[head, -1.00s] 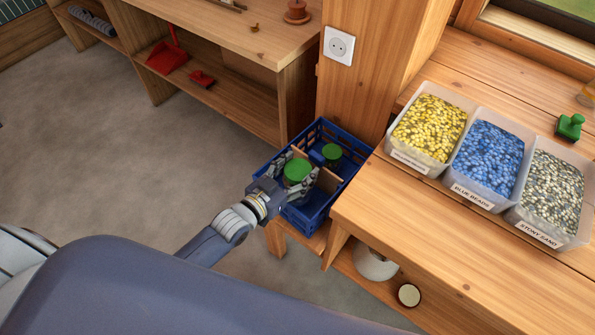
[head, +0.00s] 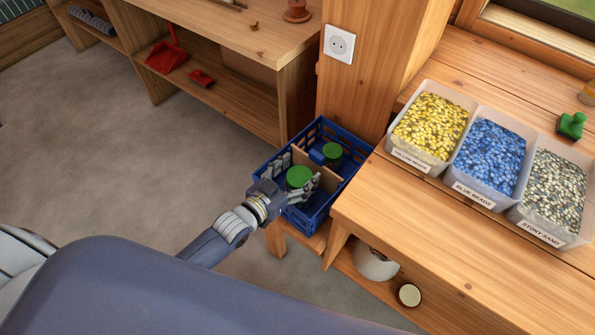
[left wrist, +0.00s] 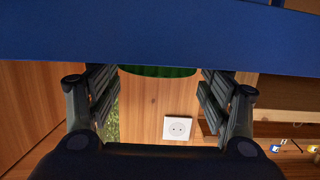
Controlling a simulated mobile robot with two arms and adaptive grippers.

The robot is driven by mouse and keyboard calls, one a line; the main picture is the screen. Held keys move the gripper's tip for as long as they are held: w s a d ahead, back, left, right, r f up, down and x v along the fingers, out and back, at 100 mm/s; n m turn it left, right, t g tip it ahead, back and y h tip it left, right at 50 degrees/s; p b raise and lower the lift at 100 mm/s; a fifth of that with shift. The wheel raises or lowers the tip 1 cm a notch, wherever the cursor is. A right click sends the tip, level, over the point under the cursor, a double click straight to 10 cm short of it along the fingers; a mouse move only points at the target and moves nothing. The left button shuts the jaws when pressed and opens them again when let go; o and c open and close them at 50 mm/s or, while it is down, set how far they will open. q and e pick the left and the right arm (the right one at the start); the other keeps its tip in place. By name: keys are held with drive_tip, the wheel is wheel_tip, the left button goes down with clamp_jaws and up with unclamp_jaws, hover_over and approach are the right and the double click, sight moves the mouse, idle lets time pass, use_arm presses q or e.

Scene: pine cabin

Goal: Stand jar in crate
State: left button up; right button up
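The blue crate (head: 352,140) stands beside the wooden bench, with a brown divider (head: 318,168) inside. A jar with a green lid (head: 299,176) looks upright in its near part; its lower body is hidden. Another green-lidded jar (head: 332,151) stands in the far part. My left gripper (head: 296,173) has its fingers apart on either side of the near jar, with a gap showing on the left. In the left wrist view, the open fingers flank a green lid (left wrist: 158,71), partly covered by a blue band. My right gripper is not in view.
On the bench at right stand bins of yellow beads (head: 432,125), blue beads (head: 488,150) and stony sand (head: 553,190), and a green stamp-like object (head: 571,125). A wooden post (head: 365,80) rises behind the crate. A white container (head: 375,262) is under the bench. Floor at left is clear.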

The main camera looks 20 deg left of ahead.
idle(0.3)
use_arm(q)
drive_tip(key=shift+r, duration=0.3)
drive_tip(key=shift+r+p, duration=0.55)
drive_tip(key=shift+r, duration=0.05)
drive_tip(key=v, duration=1.2)
drive_tip(key=shift+f, duration=0.25)
drive_tip(key=shift+f, duration=0.1)
